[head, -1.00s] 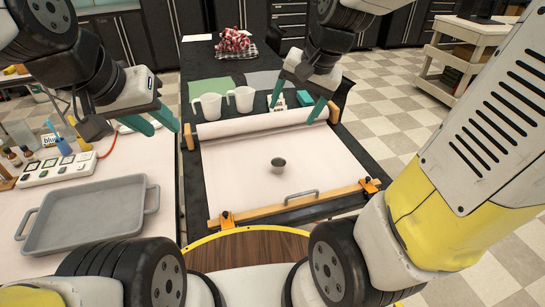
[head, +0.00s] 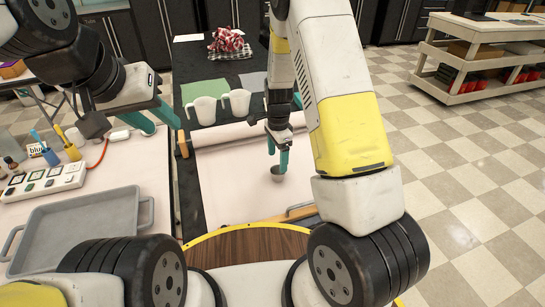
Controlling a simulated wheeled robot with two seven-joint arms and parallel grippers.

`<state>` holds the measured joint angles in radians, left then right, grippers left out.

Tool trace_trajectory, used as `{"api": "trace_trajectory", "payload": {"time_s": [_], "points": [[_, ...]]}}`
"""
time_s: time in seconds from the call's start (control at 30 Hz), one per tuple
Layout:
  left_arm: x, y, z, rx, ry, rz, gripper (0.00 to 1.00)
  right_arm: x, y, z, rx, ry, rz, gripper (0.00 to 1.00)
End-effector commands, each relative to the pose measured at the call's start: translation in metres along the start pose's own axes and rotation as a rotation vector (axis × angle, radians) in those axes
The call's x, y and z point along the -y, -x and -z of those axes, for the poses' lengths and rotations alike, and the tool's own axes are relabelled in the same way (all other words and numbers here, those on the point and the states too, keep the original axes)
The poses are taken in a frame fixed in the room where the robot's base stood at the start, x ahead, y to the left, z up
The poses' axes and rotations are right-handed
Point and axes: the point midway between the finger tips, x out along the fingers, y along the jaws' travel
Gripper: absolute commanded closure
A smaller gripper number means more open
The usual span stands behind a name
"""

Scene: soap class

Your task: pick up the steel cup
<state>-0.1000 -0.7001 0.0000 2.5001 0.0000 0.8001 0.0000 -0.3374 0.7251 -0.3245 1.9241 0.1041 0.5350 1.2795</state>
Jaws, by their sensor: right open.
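The steel cup (head: 277,174) is a small grey cup standing upright on the pale sheet (head: 226,187) on the black table. My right gripper (head: 277,160) points down at the cup, with its green fingers close above or beside its rim. It is open; whether a finger touches the cup cannot be told. My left gripper (head: 160,120) hangs at the left, above the gap between the two tables, with its green fingers apart and nothing between them.
Two white pitchers (head: 236,104) stand behind the paper roll (head: 215,137). A grey tray (head: 80,226) and a white switch box (head: 45,184) are on the left table. A red-and-white cloth bundle (head: 228,40) lies at the far end. My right arm hides the sheet's right side.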

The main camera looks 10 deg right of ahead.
Motion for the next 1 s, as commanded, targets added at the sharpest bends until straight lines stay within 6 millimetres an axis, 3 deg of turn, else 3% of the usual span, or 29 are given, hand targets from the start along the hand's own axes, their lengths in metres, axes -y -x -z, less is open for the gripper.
{"api": "trace_trajectory", "payload": {"time_s": [0.5,0.8,0.83,1.0], "points": [[0.000,0.000,0.000,0.000,0.000,0.000,0.64,0.001,-0.067,0.004,0.001,0.000,-0.003,0.26],[0.000,0.000,0.000,0.000,0.000,0.000,0.64,0.002,-0.072,0.004,0.001,0.001,0.001,0.26],[0.000,0.000,0.000,0.000,0.000,0.000,0.64,0.002,-0.072,0.004,0.001,0.001,0.001,0.27],[0.000,0.000,0.000,0.000,0.000,0.000,0.64,0.002,-0.072,0.004,0.001,0.001,0.000,0.61]]}}
